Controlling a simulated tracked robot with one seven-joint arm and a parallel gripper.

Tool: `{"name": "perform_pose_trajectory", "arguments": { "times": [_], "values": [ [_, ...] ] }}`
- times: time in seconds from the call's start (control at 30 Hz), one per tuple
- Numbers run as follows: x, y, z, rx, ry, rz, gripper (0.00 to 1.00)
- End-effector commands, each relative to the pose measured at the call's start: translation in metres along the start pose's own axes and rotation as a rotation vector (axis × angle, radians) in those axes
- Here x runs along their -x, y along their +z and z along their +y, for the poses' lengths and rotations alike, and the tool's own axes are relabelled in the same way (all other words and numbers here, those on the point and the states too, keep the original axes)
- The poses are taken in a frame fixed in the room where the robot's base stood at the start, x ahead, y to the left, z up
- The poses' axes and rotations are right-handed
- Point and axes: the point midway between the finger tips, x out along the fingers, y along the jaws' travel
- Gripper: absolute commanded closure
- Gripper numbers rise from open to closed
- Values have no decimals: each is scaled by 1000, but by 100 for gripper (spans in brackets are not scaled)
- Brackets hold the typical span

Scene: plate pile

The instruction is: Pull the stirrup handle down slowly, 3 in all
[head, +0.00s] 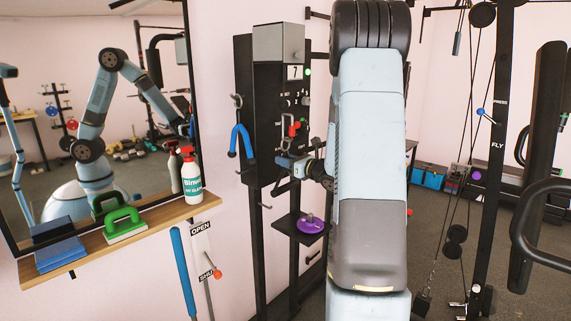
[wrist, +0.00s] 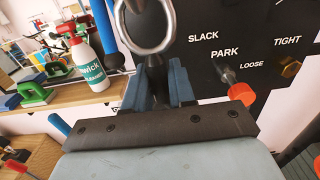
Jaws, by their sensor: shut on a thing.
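The stirrup handle (wrist: 148,50) shows in the wrist view as a shiny metal loop at the top, just above my fingers. In the head view a thin grey loop (head: 287,130) hangs on the front of the black machine (head: 268,110), which bears a white card reading 7. My gripper (head: 290,166) is at the machine's front, just below that loop. In the wrist view my blue fingers (wrist: 158,88) are shut at the loop's lower end.
A red knob (wrist: 241,94) sticks out by the PARK label, close right of my fingers. A blue forked grip (head: 240,140) hangs on the machine's left. A purple disc (head: 311,224) lies on a low shelf. A wooden ledge (head: 150,232) holds a spray bottle (head: 192,178) and brush.

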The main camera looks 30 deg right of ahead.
Motion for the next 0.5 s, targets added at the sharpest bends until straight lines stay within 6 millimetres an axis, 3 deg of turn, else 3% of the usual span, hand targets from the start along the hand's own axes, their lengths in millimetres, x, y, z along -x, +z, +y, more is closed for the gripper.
{"name": "perform_pose_trajectory", "arguments": {
  "times": [0.2,0.5],
  "values": [
    [0,13,0,-1,-1,2,100],
    [0,14,0,-2,-1,3,100]
  ]
}}
